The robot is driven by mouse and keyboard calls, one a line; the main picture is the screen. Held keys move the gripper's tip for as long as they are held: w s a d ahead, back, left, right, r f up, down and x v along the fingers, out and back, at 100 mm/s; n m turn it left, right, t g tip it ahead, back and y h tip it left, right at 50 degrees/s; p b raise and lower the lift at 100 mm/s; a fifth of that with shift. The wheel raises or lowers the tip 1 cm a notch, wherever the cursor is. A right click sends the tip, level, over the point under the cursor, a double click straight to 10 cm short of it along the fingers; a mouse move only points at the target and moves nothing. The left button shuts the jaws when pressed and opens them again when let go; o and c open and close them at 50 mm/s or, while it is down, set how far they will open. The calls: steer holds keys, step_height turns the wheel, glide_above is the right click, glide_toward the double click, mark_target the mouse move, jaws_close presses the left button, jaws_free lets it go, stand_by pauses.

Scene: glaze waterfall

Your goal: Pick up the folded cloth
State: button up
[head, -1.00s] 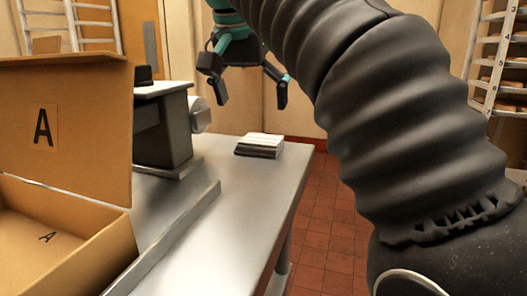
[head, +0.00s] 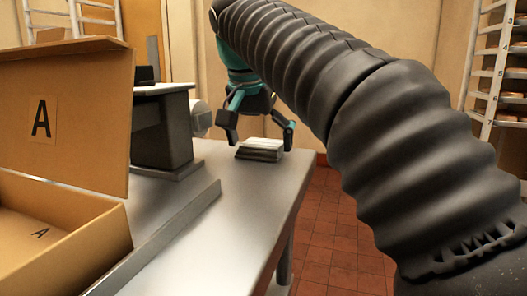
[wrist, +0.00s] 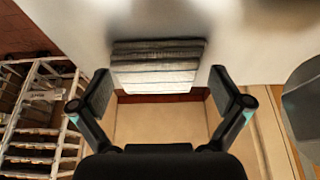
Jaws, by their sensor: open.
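The folded cloth (head: 260,149) is a small striped stack, white on top and dark grey at the near side. It lies on the steel table (head: 225,215) near the far right edge. In the wrist view the cloth (wrist: 157,65) shows ahead of my fingers, roughly centred between them. My gripper (head: 261,137) is open, with one finger on each side of the cloth in the head view. The fingers in the wrist view (wrist: 160,92) are wide apart with nothing between their pads. I cannot tell whether the fingertips touch the table.
An open cardboard box marked A (head: 75,262) stands at the left. A dark machine with a silver round part (head: 165,130) stands behind it. A raised metal ledge (head: 170,235) runs along the table. Red tiled floor (head: 330,235) and a tray rack (head: 497,80) lie to the right.

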mark_target(263, 140)
steer(key=c, duration=0.7)
steer(key=shift+r, duration=0.15)
steer(key=shift+r, duration=0.25)
step_height(263, 140, up, 4)
steer(key=shift+f+p, duration=0.2)
steer(key=shift+p, duration=0.85)
steer(key=w+d+r+p, duration=0.2)
steer(key=d+r, duration=0.4)
steer(key=d, duration=0.5)
steer(key=shift+w+d+r+p, duration=0.2)
steer(key=shift+r+p, duration=0.15)
steer(key=shift+p, duration=0.2)
steer(key=shift+o, duration=0.3)
